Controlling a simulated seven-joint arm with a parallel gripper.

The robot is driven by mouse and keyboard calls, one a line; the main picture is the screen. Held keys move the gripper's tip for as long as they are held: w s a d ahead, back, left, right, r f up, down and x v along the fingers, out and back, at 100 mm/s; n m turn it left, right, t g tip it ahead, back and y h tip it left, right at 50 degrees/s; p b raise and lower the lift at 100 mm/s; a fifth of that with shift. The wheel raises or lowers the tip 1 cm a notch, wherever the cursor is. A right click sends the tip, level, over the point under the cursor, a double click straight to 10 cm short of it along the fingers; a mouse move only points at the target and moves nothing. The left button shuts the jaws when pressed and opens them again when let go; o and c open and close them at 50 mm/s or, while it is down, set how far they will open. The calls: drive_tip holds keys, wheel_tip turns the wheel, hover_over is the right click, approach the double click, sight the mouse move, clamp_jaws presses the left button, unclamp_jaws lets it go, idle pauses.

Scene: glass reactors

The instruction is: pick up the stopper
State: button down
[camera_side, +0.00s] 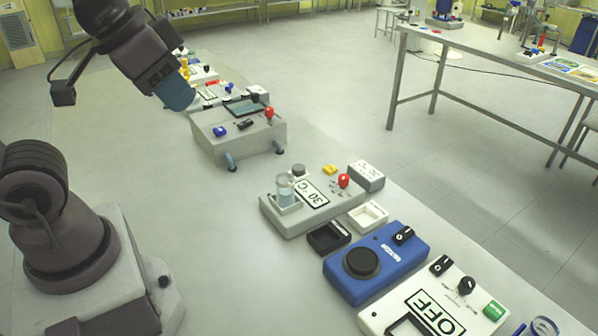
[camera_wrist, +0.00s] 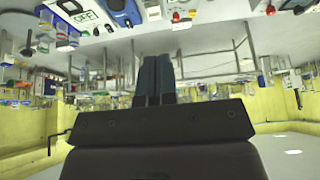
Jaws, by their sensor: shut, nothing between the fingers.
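My gripper (camera_side: 176,94) is raised at the upper left in the side view, its teal fingers tilted down to the right, above the bench and apart from everything on it. In the wrist view the two dark fingers (camera_wrist: 155,72) lie side by side, shut and empty. I cannot pick out a stopper with certainty. A small grey round piece (camera_side: 298,170) sits behind a clear glass vessel (camera_side: 285,190) on the grey "30 °C" device (camera_side: 325,214); it may be the stopper. That device stands well right of and below my gripper in the side view.
A grey box with a red knob (camera_side: 258,143) stands near my gripper. A black tray (camera_side: 328,237), a white tray (camera_side: 368,216), a blue device (camera_side: 378,277) and a white "OFF" device (camera_side: 466,300) line the bench's right side. The bench middle is clear.

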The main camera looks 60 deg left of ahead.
drive_tip(key=c, duration=0.6)
unclamp_jaws()
